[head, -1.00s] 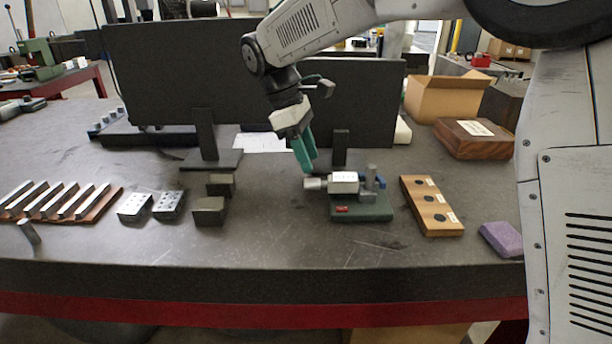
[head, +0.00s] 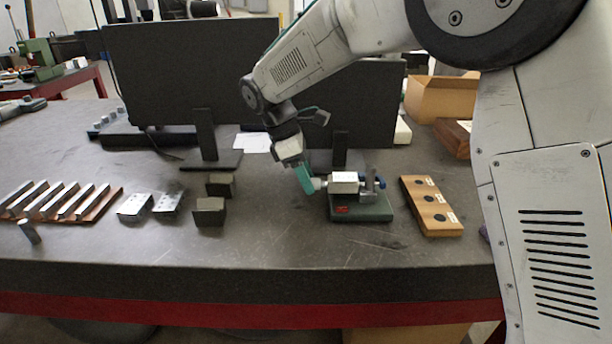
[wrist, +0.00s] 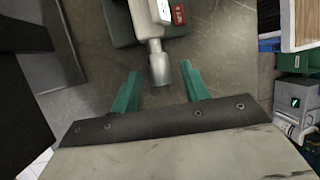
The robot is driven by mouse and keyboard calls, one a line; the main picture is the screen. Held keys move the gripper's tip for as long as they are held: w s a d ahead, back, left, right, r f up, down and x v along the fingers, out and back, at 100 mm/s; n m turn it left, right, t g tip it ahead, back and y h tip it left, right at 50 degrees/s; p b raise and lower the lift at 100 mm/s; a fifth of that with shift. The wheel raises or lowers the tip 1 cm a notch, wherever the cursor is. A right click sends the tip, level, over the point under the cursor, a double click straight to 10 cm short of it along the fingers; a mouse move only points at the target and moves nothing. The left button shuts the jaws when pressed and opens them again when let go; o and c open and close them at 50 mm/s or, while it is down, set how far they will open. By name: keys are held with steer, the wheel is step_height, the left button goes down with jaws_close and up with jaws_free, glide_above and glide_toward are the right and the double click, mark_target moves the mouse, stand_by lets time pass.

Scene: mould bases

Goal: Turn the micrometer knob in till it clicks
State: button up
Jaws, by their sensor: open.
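The micrometer (head: 344,182) lies on its side on a dark green base (head: 362,208) right of the table's middle, its knob end pointing left. In the wrist view the silver knob (wrist: 159,68) points down between the two teal fingers of my gripper (wrist: 160,85). There is a gap on each side, and the fingers are open around it without visible contact. In the head view my gripper (head: 306,180) is at the left end of the micrometer, and its fingers hide most of the knob.
A wooden block with dark round spots (head: 431,205) lies right of the base. Two dark blocks (head: 210,211) and drilled metal blocks (head: 135,206) stand to the left. A dark upright panel (head: 350,100) rises behind. The table front is clear.

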steer(key=c, duration=1)
steer(key=t, duration=0.2)
steer(key=shift+s+m+t, duration=0.3)
steer(key=shift+s+t, duration=0.05)
steer(key=shift+t, duration=0.05)
steer(key=t, duration=0.3)
steer(key=shift+s+m, duration=0.3)
steer(key=t, duration=0.3)
steer(key=shift+s+a+f+m+t+h, duration=0.1)
steer(key=shift+s+f+m+t+h, duration=0.2)
steer(key=shift+m+h, duration=0.1)
steer(key=shift+s+f+m+t+h, duration=0.15)
steer(key=shift+m+t+h, duration=0.1)
steer(key=shift+t, duration=0.65)
steer(key=shift+w+f+m+t+h, duration=0.15)
steer(key=shift+m+t, duration=0.1)
steer(key=shift+t, duration=0.65)
steer(key=shift+s, duration=0.1)
